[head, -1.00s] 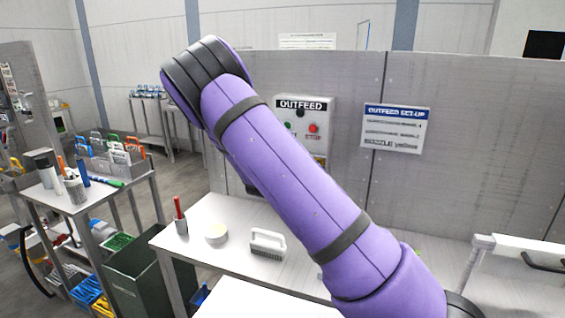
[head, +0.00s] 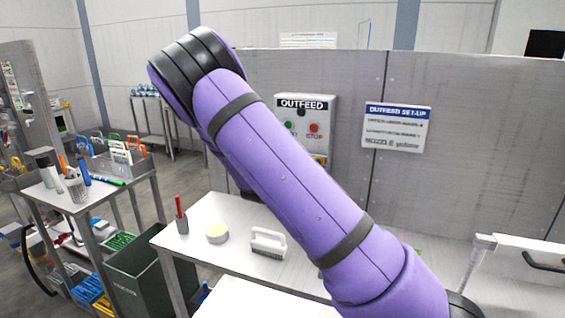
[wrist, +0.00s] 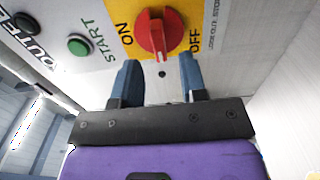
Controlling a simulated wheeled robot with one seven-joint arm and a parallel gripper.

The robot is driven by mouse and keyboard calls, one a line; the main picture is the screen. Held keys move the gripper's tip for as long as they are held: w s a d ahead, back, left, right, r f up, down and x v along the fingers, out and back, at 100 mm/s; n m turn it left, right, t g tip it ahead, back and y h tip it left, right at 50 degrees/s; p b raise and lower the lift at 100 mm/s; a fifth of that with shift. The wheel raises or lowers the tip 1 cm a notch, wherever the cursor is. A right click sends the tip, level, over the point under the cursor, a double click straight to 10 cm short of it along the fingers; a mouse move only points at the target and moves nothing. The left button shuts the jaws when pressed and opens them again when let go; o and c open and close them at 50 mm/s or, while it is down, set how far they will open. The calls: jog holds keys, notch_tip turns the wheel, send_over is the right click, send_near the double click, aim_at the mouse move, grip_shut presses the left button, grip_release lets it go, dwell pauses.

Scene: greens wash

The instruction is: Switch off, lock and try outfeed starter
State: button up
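The outfeed starter (head: 327,110) is a light box on the grey wall panel, with its lower part hidden behind my arm. Its red stop button (head: 314,128) shows in the head view. In the wrist view, a red rotary knob (wrist: 158,33) sits on a yellow plate (wrist: 189,14) between the words ON and OFF, its ridge upright in the picture. The green start button (wrist: 79,45) is to its left. My gripper (wrist: 160,62) is open, its two blue fingers apart just below the knob, with nothing between them. The head view hides my gripper.
A sign reading OUTFEED SET-UP (head: 396,128) is right of the starter. The bench (head: 215,255) below holds a brush (head: 268,243) and a round tub (head: 217,233). A left-hand cart carries a tray (head: 135,167) of coloured loops that look like padlocks.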

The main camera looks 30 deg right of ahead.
jog(key=v, duration=0.7)
jog(key=shift+s+a, duration=0.15)
jog(key=shift+a, duration=0.05)
